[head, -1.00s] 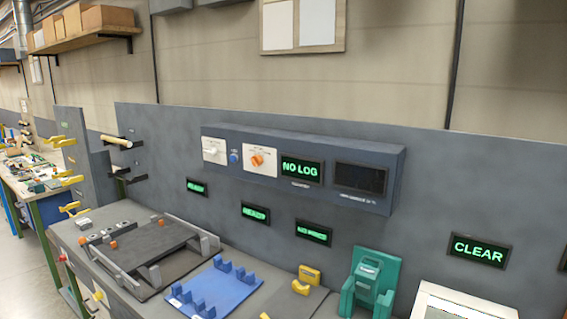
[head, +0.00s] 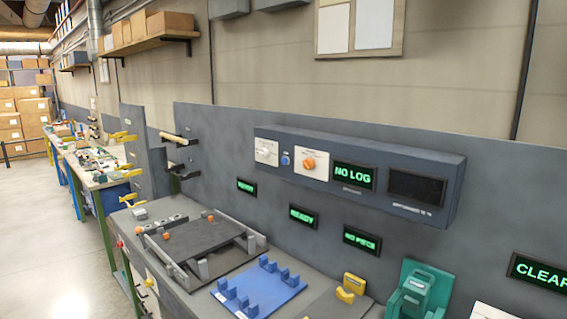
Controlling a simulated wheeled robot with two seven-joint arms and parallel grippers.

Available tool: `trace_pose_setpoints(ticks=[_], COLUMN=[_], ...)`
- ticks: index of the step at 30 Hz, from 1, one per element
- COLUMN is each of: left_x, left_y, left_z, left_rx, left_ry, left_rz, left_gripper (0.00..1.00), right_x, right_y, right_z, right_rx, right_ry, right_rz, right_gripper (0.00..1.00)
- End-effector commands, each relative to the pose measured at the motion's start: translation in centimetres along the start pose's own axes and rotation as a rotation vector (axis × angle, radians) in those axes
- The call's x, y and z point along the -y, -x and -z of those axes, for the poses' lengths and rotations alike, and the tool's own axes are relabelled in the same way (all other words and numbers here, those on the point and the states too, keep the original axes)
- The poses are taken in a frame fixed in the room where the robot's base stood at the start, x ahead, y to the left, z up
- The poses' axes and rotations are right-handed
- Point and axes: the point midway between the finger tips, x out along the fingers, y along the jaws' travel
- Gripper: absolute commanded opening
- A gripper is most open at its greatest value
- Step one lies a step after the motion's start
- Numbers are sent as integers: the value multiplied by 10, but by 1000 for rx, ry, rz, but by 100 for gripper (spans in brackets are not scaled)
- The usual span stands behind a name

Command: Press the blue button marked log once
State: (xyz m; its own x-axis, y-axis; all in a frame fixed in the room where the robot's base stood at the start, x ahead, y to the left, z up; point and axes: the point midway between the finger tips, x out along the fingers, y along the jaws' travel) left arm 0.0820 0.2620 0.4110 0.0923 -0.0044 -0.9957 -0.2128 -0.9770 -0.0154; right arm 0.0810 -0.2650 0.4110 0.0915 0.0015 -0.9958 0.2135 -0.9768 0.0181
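The blue button (head: 285,160) is a small round knob on the front of the grey control box (head: 400,150) fixed to the back panel. It sits between a white plate with a light dial (head: 266,151) and a white plate with an orange knob (head: 309,164). Its label is too small to read. The display (head: 354,176) on the same box reads NO LOG in green. A dark screen (head: 416,188) is to its right. Neither of my grippers shows in the head view.
Below the box is a bench with a dark fixture (head: 200,246), a blue cradle (head: 260,290), a yellow part (head: 350,287) and a green device (head: 418,290). Pegs (head: 177,137) stick out at the panel's left. Open floor (head: 50,240) lies at the left.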

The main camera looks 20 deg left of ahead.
Motion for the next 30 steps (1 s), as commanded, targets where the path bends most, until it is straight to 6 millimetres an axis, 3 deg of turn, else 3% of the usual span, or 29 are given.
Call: trace_pose_setpoints(ticks=[1,6,30], left_x=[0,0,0], left_y=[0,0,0], left_z=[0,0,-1], left_rx=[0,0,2], left_ry=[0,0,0], left_rz=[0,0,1], left_gripper=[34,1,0], right_x=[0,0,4], right_y=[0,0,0], right_z=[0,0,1], right_rx=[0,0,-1], right_ry=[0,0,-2], right_rz=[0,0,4], right_gripper=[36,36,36])
